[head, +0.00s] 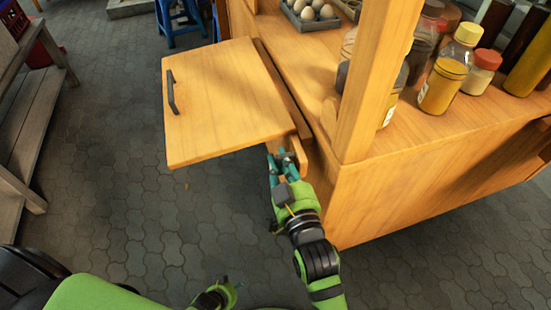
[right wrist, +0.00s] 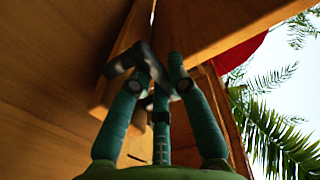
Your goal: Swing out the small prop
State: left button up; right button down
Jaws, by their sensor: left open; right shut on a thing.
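The small prop is a short wooden piece (head: 298,153) at the cart's side, by the near inner corner of a hinged wooden flap (head: 220,105). The flap sticks out from the cart and looks about level; a dark handle (head: 171,92) is on its top. My right gripper (head: 283,160) is shut on the prop, partly under the flap's edge. In the right wrist view its fingers (right wrist: 160,75) close at a wooden piece (right wrist: 128,45) below the boards; the exact contact is dark and blurred. My left gripper (head: 228,287) is open and empty, low over the paving.
The wooden cart (head: 420,190) fills the right, with a post (head: 378,80), spice jars (head: 448,70) and an egg tray (head: 315,14) on top. A grey bench (head: 35,110) stands at the left. Open paving (head: 120,200) lies left of the flap.

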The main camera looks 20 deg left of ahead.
jog(key=a, duration=0.1)
jog(key=s+a, duration=0.1)
jog(key=shift+s+a+y, duration=0.1)
jog(key=shift+a+y, duration=0.25)
jog(key=shift+y, duration=0.05)
jog(key=c, duration=1.2)
grip_release()
pick_arm(q)
jog(key=shift+s+a, duration=0.1)
jog(key=shift+a, duration=0.45)
pick_arm(e)
jog(key=shift+a+f, duration=0.1)
jog(key=shift+f, duration=0.05)
